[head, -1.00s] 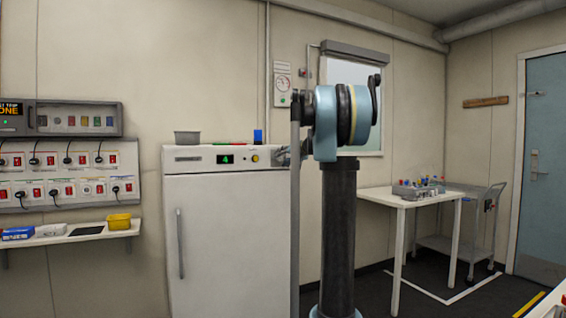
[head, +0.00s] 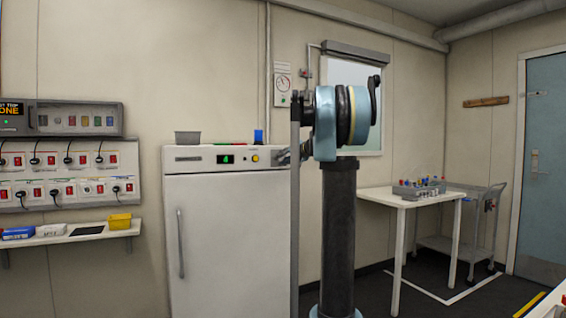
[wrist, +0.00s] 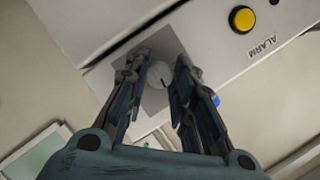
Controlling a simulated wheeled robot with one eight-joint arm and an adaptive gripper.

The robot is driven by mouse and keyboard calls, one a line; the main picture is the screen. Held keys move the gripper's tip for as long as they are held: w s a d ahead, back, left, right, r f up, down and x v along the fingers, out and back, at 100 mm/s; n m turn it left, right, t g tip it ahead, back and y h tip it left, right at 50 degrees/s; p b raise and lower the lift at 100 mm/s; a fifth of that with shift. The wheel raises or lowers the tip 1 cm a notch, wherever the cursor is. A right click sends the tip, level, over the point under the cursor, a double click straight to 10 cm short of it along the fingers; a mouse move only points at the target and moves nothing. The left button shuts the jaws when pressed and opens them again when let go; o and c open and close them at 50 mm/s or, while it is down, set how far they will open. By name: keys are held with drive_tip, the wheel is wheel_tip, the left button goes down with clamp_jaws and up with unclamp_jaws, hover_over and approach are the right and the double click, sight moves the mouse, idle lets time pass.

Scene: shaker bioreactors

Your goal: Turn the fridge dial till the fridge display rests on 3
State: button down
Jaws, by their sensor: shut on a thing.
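The fridge (head: 230,235) stands against the wall, white, with a handle on its left. Its display (head: 225,159) on the top panel shows a green 4. The fridge dial (wrist: 159,76) is a pale round knob with a dark mark, on a grey square plate in the wrist view. My gripper (wrist: 160,88) is shut on the dial, one finger on each side.
A yellow alarm button (wrist: 242,19) sits beside the dial, labelled ALARM. A grey bin (head: 187,138) and a blue item (head: 258,136) stand on the fridge top. A white table (head: 405,198) with a rack is at the right.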

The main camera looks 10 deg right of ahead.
drive_tip(key=m, duration=0.1)
drive_tip(key=m+y, duration=0.1)
drive_tip(key=m, duration=0.1)
drive_tip(key=shift+d+f+y, duration=0.2)
drive_tip(key=shift+y, duration=0.1)
drive_tip(key=shift+f+m+t+y, duration=0.1)
drive_tip(key=shift+m+t+y, duration=0.3)
drive_tip(key=shift+m, duration=0.8)
drive_tip(key=c, duration=1.3)
unclamp_jaws()
drive_tip(key=shift+c, duration=0.2)
drive_tip(key=v, duration=1.1)
drive_tip(key=shift+s+d, duration=0.25)
drive_tip(key=shift+d, duration=0.15)
drive_tip(key=shift+f, duration=0.1)
